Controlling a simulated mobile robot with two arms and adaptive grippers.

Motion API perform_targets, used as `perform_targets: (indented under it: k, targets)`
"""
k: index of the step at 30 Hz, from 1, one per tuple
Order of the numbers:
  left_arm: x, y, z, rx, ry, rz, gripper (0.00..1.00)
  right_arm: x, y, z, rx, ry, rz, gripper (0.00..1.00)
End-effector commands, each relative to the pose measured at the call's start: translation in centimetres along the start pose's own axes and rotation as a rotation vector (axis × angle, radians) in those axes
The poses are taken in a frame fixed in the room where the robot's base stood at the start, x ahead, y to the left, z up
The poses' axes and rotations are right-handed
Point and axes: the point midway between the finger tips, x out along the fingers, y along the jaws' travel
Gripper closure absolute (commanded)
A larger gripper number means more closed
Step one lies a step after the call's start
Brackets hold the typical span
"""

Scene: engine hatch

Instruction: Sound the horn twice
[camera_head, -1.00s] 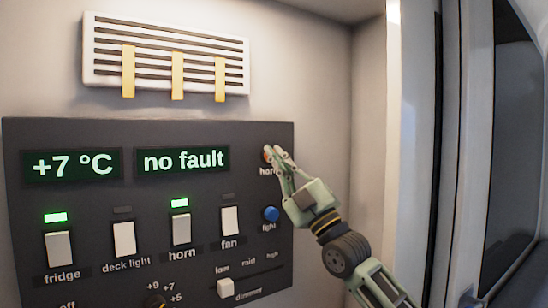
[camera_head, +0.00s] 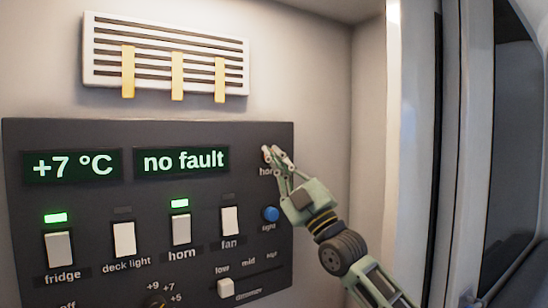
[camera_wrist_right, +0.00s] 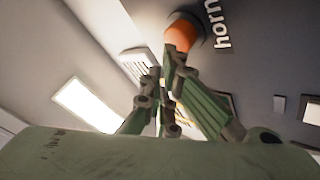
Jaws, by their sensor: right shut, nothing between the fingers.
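The orange horn button (camera_wrist_right: 183,36) sits on the dark panel beside its "horn" label in the right wrist view. In the head view my gripper mostly hides it at the panel's upper right. My right gripper (camera_head: 271,153) is shut and empty, its fingertips right at the button. In the right wrist view the fingertips (camera_wrist_right: 171,68) overlap the button's edge; I cannot tell whether they press it. The white horn switch (camera_head: 181,229) is lower on the panel, with a lit green lamp (camera_head: 180,203) above it. My left gripper is not in view.
The dark panel (camera_head: 110,195) also holds fridge (camera_head: 58,249), deck light (camera_head: 124,239) and fan (camera_head: 230,220) switches, a blue light button (camera_head: 271,214) and a dimmer slider (camera_head: 225,288). The display (camera_head: 182,160) reads "no fault". A vent (camera_head: 165,55) is above.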

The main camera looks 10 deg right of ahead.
Motion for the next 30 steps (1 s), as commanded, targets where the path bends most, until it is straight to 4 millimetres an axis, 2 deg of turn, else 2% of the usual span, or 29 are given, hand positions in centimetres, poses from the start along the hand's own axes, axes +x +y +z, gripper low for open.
perform_targets:
  k: [30]
  targets:
    - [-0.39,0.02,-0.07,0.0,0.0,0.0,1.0,0.9,-0.58,0.63,0.0,-0.001,0.001,1.0]
